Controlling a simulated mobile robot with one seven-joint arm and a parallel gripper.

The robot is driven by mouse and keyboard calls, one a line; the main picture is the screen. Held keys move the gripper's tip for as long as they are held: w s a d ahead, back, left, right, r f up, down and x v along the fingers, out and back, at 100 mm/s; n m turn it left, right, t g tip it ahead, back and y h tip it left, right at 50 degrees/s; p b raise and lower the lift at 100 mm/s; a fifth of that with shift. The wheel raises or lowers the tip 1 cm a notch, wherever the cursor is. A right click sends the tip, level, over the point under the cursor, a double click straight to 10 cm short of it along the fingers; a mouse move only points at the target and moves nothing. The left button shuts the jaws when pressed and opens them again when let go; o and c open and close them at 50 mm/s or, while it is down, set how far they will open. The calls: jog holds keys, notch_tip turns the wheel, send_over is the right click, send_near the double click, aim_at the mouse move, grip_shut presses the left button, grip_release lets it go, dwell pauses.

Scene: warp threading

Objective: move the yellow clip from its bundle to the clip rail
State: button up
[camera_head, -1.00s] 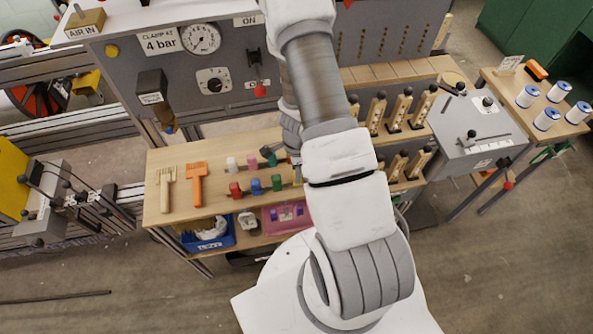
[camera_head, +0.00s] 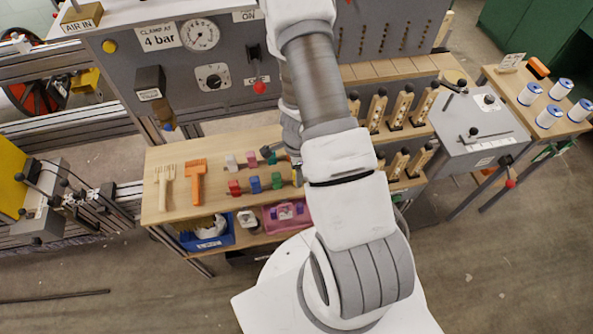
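No yellow clip can be made out for certain; a small yellowish patch shows beside my arm at the right end of the clip rows. Small blocks stand in two rows on the wooden bench (camera_head: 215,215). The front row has a red clip (camera_head: 235,187), a blue clip (camera_head: 255,184) and a green clip (camera_head: 276,181). The back row has a whitish clip (camera_head: 231,162), a pink clip (camera_head: 251,159) and a green piece beside a dark knob. Which row is the clip rail, I cannot tell. My arm covers the bench right of the rows, and my gripper is hidden behind it.
A pale comb (camera_head: 165,187) and an orange comb (camera_head: 196,182) lie on the bench's left. A blue bin (camera_head: 213,243) and a pink tray (camera_head: 272,222) sit on the shelf below. Wooden-handled tools (camera_head: 402,105) stand right of my arm. White spools (camera_head: 548,116) stand far right.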

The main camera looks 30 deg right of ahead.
notch_tip(320, 180, up, 18)
jog(key=p, duration=0.4)
jog(key=shift+f, duration=0.25)
